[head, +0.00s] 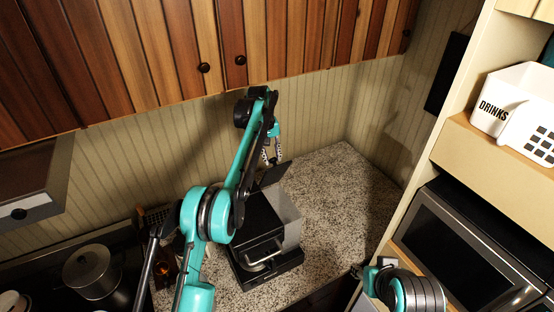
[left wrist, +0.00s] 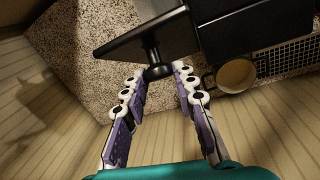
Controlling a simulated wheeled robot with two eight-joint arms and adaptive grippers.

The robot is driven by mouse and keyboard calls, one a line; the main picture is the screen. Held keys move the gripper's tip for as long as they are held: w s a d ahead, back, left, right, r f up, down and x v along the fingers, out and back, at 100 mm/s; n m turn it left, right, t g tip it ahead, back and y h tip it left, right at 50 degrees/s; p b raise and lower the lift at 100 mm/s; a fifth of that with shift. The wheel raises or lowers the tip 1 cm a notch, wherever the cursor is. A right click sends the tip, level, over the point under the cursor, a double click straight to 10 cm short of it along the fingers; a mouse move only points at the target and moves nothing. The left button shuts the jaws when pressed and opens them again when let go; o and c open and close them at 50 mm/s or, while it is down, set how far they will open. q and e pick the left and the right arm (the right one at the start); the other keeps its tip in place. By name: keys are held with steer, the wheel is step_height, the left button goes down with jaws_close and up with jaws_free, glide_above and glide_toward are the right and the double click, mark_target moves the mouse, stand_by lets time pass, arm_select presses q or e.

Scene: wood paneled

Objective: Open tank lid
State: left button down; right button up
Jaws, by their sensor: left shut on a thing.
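A black coffee machine (head: 258,225) stands on the granite counter. Its grey see-through tank (head: 290,222) is at its right and back side. The dark tank lid (head: 271,175) stands tilted up above the tank. My left gripper (head: 270,157) is just behind the lid. In the left wrist view the lid (left wrist: 135,42) is a dark slab with a black knob (left wrist: 152,55). The fingertips of my left gripper (left wrist: 158,73) are closed around the knob's end. My right gripper (head: 358,271) is low at the right, small, its fingers unclear.
Wooden cabinets (head: 190,50) hang above the counter. A microwave (head: 470,245) and a white DRINKS bin (head: 505,98) are on shelves at the right. A pot (head: 88,268) is at the lower left. The granite counter (head: 345,190) is clear right of the machine.

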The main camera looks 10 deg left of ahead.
arm_select(q)
steer(key=shift+w+a+p, duration=1)
steer(key=shift+w+p, duration=0.15)
steer(key=shift+w, duration=0.05)
